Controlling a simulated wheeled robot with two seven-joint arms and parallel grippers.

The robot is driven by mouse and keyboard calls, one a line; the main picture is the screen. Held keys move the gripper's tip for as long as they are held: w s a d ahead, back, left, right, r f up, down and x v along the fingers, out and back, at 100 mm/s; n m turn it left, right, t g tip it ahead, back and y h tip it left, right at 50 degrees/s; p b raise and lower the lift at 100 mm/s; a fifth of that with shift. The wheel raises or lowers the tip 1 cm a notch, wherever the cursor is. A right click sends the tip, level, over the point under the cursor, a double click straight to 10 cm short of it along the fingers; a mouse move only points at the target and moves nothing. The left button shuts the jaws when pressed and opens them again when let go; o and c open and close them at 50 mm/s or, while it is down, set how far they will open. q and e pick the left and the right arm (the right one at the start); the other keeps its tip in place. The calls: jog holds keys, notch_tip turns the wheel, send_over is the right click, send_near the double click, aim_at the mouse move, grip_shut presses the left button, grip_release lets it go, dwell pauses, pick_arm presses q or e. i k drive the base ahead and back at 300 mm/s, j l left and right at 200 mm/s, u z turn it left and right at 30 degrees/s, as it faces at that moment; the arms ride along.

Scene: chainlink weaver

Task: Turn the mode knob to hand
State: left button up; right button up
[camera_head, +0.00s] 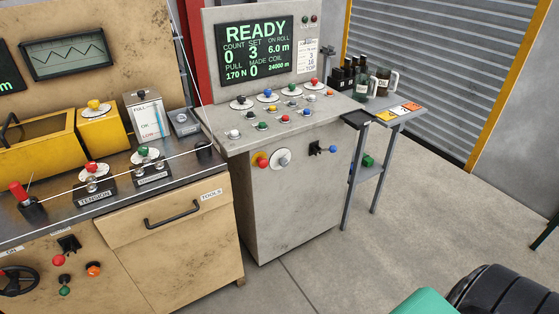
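The mode knob cannot be told apart for sure, as the labels are too small to read. The grey control console (300,205) has a row of round dial knobs on its sloped top: a dark-capped one (241,102), a blue-capped one (267,95), a green-capped one (291,88) and a red-capped one (313,85). A silver round knob on a white dial (281,158) sits on the console's front face, beside a red button on a yellow plate (262,161). The console screen (256,50) reads READY. Neither of my grippers is in view.
A tan machine (190,250) with a drawer and tension controls stands at the left. A small side table (405,112) with bottles and mugs adjoins the console's right. Floor (340,270) is open in front. A teal and black object (427,303) fills the lower right corner.

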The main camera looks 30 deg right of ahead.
aim_at(283, 162)
jog(key=i+l, duration=0.1)
jog(key=l, duration=0.3)
jog(key=i+l, duration=0.15)
jog(key=l, duration=0.3)
jog(key=i+l, duration=0.1)
jog(key=l, duration=0.3)
jog(key=i+l, duration=0.1)
jog(key=l, duration=0.3)
